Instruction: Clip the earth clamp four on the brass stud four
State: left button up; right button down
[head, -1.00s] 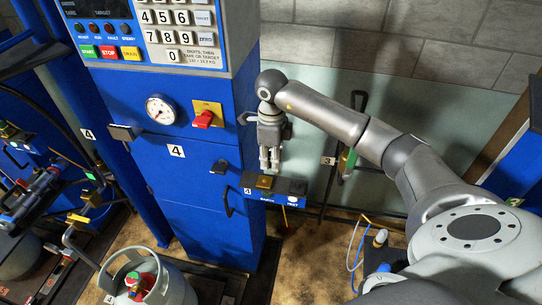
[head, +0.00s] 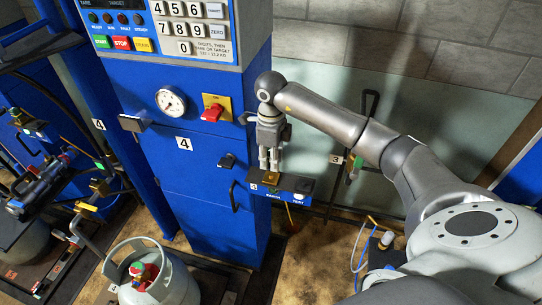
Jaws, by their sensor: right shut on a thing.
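My right gripper (head: 270,168) hangs fingers down in front of the blue cabinet, just above the small blue shelf (head: 293,184). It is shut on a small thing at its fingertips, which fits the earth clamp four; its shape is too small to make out. A brass-coloured piece, the place of brass stud four (head: 270,181), shows on the shelf directly below the fingertips. The shelf bears a number 4 label at its left and an earth marking. Whether the clamp touches the stud cannot be told. My left gripper is not in view.
The blue cabinet (head: 205,175) has a gauge (head: 171,101), a red switch (head: 212,112) and a handle beside the shelf. A grey gas cylinder (head: 168,285) stands at lower left. A hose station is at far left. A pale wall panel is behind my right arm.

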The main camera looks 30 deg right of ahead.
aim_at(271, 175)
notch_tip(271, 175, down, 4)
jog(key=shift+r+b, duration=0.25)
jog(key=shift+b, duration=0.65)
jog(key=shift+f, duration=0.25)
jog(key=shift+b, duration=0.5)
dwell(1.1)
jog(key=shift+f+b, duration=0.5)
jog(key=shift+f, duration=0.1)
jog(key=c, duration=1.2)
grip_release()
jog(key=shift+o, duration=0.2)
jog(key=shift+r, duration=0.1)
